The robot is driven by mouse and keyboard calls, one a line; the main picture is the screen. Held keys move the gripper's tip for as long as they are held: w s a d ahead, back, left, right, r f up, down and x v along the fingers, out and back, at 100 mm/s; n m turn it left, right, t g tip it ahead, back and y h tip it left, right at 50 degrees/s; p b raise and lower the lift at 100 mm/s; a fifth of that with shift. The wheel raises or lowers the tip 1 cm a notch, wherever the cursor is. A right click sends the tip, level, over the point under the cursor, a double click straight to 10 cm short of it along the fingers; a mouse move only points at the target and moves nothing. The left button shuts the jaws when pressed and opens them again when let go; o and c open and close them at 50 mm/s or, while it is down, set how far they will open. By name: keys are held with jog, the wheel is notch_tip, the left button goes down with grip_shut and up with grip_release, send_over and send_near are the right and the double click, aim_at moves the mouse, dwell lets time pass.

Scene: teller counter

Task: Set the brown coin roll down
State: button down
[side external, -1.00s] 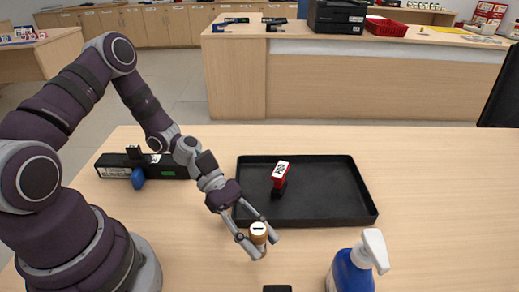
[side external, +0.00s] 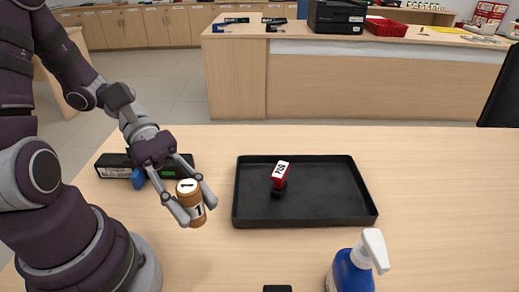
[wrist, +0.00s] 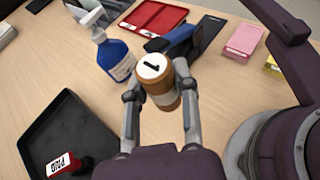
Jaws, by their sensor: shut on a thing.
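The brown coin roll (side external: 191,203) has a white top marked 1 and a white band. My gripper (side external: 188,205) is shut on it, one finger on each side. In the side view it is over the bare table, left of the black tray; I cannot tell whether its base touches the table. The wrist view shows the roll (wrist: 158,84) between both fingers (wrist: 160,95), with its white top turned toward the camera.
The black tray (side external: 345,216) holds a red stamp (side external: 280,175). A black device (side external: 180,172) lies behind my gripper. A blue spray bottle (side external: 350,272) stands front right. The wrist view also shows a red tray (wrist: 165,18) and a pink pad (wrist: 244,38).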

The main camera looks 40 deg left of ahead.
jog(key=shift+r, duration=0.5)
jog(key=w+a+f+n+t, duration=0.2)
jog(key=w+a+n+t, duration=0.15)
jog(key=w+a, duration=0.35)
jog(key=r+n+t+y, duration=0.2)
jog(key=n+t+y, duration=0.7)
jog(key=n, duration=0.1)
send_over(218, 148)
notch_tip(218, 148, down, 15)
jog(key=shift+f, duration=0.1)
jog(key=c, duration=0.9)
grip_release()
jog(key=shift+f, duration=0.1)
jog(key=shift+o, duration=0.2)
